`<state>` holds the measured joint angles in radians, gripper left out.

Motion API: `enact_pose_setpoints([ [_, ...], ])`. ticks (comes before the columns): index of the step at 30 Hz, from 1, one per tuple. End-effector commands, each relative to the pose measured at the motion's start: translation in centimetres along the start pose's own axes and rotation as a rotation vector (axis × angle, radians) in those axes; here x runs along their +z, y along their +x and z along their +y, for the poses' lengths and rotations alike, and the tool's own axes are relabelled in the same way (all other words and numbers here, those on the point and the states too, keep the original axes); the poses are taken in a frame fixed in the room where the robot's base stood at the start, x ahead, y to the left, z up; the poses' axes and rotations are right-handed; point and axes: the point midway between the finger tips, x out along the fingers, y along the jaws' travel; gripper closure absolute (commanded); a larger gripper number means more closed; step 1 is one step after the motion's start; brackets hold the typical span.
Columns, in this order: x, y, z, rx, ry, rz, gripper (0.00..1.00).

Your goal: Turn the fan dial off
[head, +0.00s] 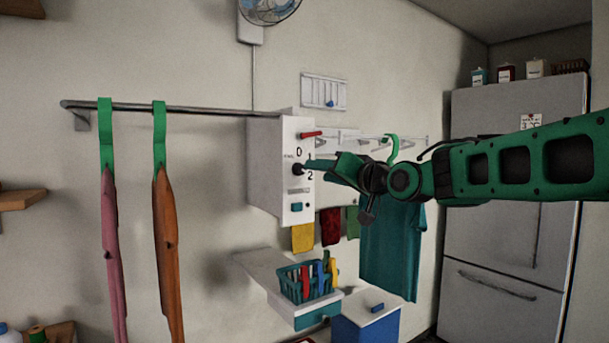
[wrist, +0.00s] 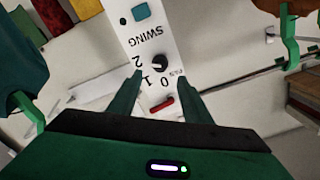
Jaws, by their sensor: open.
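The fan dial is a black round knob (wrist: 160,63) on the white control panel (head: 298,200), ringed by the marks 0, 1 and 2. In the head view the knob (head: 298,169) shows at the tip of my gripper (head: 318,166). In the wrist view my gripper (wrist: 206,95) is open, with one green finger on each side of the panel, and the knob lies between and just beyond the fingertips. I cannot tell whether they touch it. The knob's exact setting is hard to read. The fan (head: 268,8) is mounted high on the wall.
A red lever (head: 311,134) and a teal button (head: 296,207) are on the same panel. A teal shirt (head: 390,245) hangs behind my arm. Two long garments (head: 167,240) hang from a rail at left. A basket (head: 305,282) stands on a shelf below.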

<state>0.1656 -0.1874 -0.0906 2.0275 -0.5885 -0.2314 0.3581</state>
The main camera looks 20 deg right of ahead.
Motion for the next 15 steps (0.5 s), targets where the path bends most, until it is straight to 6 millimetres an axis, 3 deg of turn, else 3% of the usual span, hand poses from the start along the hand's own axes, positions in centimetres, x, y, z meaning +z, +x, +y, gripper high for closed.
enact_pose_setpoints([
  [9,0.1,5.5,0.1,0.001,0.000,-0.002,0.55],
  [15,0.0,7.2,0.1,0.003,-0.002,0.000,0.55],
])
